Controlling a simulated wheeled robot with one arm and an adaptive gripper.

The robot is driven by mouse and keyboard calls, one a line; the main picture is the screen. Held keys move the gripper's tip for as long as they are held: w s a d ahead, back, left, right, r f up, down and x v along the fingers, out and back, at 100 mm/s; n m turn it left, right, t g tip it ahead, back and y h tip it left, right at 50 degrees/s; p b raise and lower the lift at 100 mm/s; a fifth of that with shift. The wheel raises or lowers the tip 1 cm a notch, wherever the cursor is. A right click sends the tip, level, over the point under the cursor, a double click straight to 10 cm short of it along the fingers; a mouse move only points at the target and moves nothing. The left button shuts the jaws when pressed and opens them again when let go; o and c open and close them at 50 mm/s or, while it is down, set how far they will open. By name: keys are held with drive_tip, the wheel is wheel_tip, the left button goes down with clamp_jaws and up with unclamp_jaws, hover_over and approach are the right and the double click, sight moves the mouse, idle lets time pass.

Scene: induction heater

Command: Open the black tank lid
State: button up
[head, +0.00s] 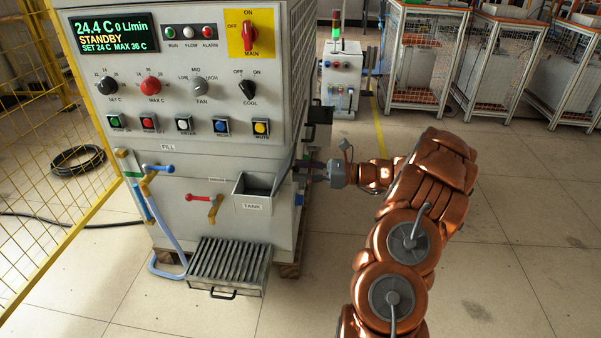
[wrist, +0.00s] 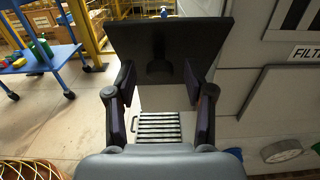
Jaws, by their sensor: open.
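The black tank lid (wrist: 206,38) fills the upper middle of the wrist view as a flat dark plate with a stubby black knob or bracket on its near face. In the head view the lid (head: 284,172) shows as a thin dark edge, raised at the right of the grey tank (head: 253,208), whose dark inside is visible. My gripper (head: 300,168) is just right of the lid. In the wrist view my gripper (wrist: 160,88) is open, with one finger on each side and nothing clamped between them. The fingertips overlap the lid's lower part; contact is unclear.
The control cabinet (head: 190,100) stands left of my arm, with a red-handled valve (head: 200,198) beside the tank. A slatted drain tray (head: 228,262) sits below; it also shows in the wrist view (wrist: 158,126). A yellow fence (head: 45,190) is far left. Floor at right is clear.

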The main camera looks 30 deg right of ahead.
drive_tip(key=shift+w+a, duration=0.15)
drive_tip(key=shift+a, duration=0.05)
drive_tip(key=shift+c, duration=0.4)
clamp_jaws()
